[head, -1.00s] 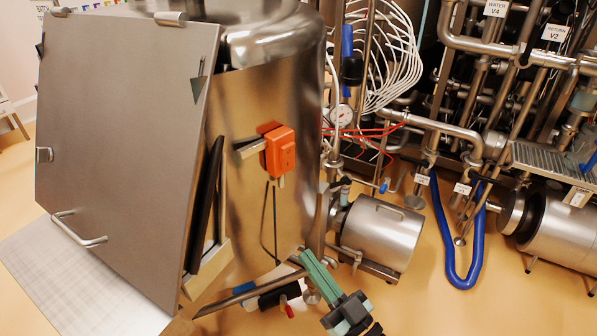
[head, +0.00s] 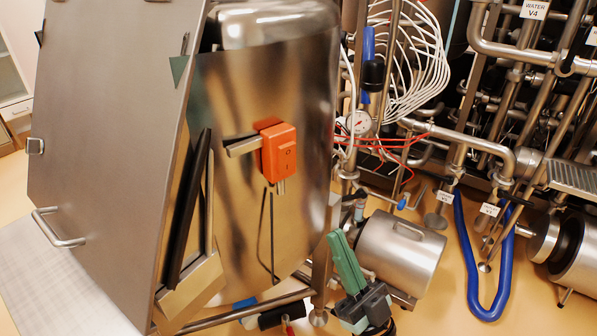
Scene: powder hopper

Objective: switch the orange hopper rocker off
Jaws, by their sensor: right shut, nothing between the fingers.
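The orange hopper rocker (head: 279,152) is a box-shaped switch on the side of the shiny steel hopper (head: 235,105), near the middle of the head view. Its front face carries small marks, and which way the rocker is tipped is too small to tell. My right gripper (head: 338,240), with green fingers, is low and to the right of the switch, pointing up. Its fingers are together with nothing between them, and it is clear of the switch. My left gripper is not in view.
A large steel panel with a handle (head: 58,230) stands at the left. A steel motor (head: 400,250) sits behind my right gripper. A blue hose (head: 468,270), red wires and many pipes fill the right. Open space lies between my gripper and the switch.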

